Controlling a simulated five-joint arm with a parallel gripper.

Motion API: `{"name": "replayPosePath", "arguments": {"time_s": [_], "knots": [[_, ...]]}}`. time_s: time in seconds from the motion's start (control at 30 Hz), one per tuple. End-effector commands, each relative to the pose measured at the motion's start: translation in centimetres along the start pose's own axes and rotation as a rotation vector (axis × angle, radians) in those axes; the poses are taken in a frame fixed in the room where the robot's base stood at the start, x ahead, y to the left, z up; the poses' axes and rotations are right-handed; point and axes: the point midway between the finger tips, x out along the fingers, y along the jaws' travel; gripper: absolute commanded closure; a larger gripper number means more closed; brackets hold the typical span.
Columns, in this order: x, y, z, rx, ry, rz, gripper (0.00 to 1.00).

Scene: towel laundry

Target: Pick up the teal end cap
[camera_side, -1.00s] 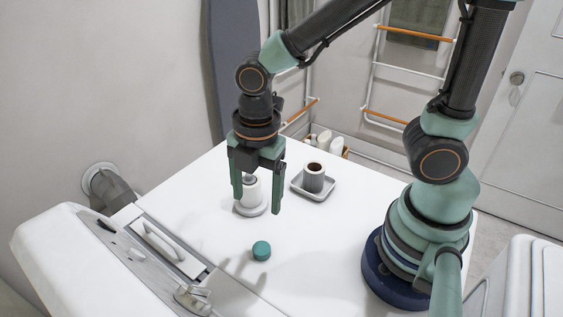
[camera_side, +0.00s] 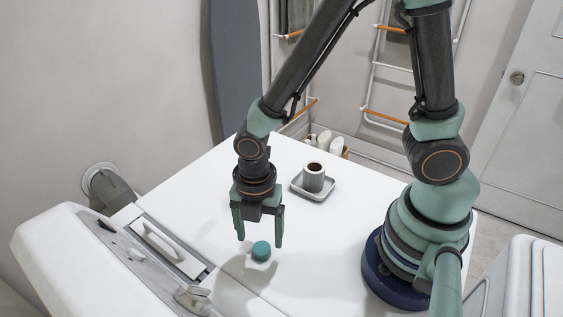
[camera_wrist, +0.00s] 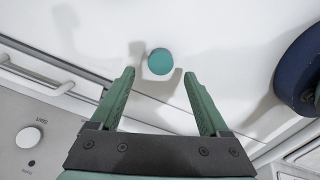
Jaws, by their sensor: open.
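The teal end cap (camera_side: 261,250) is a small round piece on the white worktop. In the wrist view the teal end cap (camera_wrist: 160,61) lies just past the fingertips, centred between them. My gripper (camera_side: 260,243) is open and empty, pointing down close to the cap. In the side view the fingers stand slightly behind the cap and on either side of it. In the wrist view the two green fingers of my gripper (camera_wrist: 158,72) are spread wider than the cap and do not touch it.
A grey cup (camera_side: 313,178) stands on a small grey tray (camera_side: 308,194) farther back. A white machine panel with a handle (camera_side: 160,243) borders the left. A seam crosses the worktop near the cap. The top around the cap is clear.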

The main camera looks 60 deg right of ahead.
Motion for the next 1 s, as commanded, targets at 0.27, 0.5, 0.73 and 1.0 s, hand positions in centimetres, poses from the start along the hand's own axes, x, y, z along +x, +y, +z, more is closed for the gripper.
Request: {"name": "replayPosePath", "arguments": {"time_s": [0.27,0.5,0.73,1.0], "knots": [[3.3,-0.1,0.4,0.001,0.0,-0.004,0.21],[4.2,-0.1,0.4,0.001,0.0,-0.001,0.21],[4.1,-0.1,0.4,0.001,0.0,-0.001,0.44],[4.1,-0.1,0.4,0.001,0.0,-0.001,1.0]]}}
